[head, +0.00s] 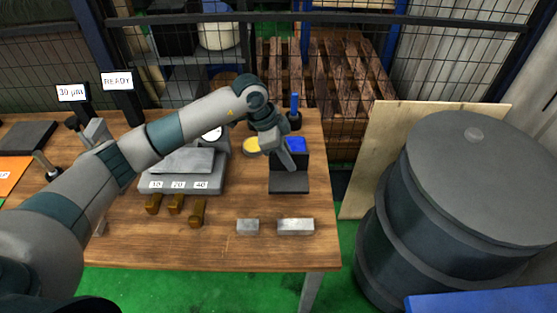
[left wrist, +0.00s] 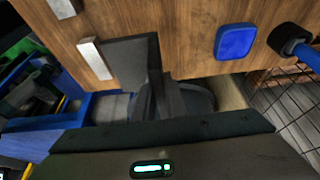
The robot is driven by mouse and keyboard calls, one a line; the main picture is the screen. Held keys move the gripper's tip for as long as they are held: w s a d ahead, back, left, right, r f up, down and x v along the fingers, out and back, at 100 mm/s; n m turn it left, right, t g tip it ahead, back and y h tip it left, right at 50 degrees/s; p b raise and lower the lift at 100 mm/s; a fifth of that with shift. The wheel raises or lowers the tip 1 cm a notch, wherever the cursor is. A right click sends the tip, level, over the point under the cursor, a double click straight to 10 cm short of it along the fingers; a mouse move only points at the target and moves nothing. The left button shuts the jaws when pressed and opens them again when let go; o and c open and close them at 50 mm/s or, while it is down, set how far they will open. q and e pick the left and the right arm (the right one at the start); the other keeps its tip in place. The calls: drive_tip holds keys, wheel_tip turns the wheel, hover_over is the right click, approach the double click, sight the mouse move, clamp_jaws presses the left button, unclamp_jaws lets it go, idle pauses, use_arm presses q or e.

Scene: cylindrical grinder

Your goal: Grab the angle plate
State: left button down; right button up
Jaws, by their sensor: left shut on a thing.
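The angle plate (head: 289,183) is a dark, L-shaped block on the wooden table, right of the grey fixture, with its flat leg toward the front and its upright leg behind. My left gripper (head: 287,158) reaches down from above onto the upright leg and is shut on it. In the left wrist view the angle plate (left wrist: 125,62) shows as a dark plate beside the gripper's dark fingers (left wrist: 167,98). The gripper hides part of the upright leg. I cannot tell whether the plate touches the table. My right gripper is in neither view.
Two metal blocks (head: 295,226) lie in front of the plate, and several brass pieces (head: 197,213) lie to their left. A blue square (left wrist: 236,41) and a blue-handled tool (head: 294,110) are behind. A large drum (head: 470,200) stands beyond the table's right edge.

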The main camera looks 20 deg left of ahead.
use_arm(q)
drive_tip(key=s+d+r, duration=0.1)
drive_tip(key=s+d+r+b, duration=0.1)
drive_tip(key=d, duration=0.1)
drive_tip(key=d+r, duration=0.1)
drive_tip(key=shift+s+d+r, duration=0.3)
drive_tip(key=shift+s+r, duration=0.05)
drive_tip(key=shift+s, duration=0.05)
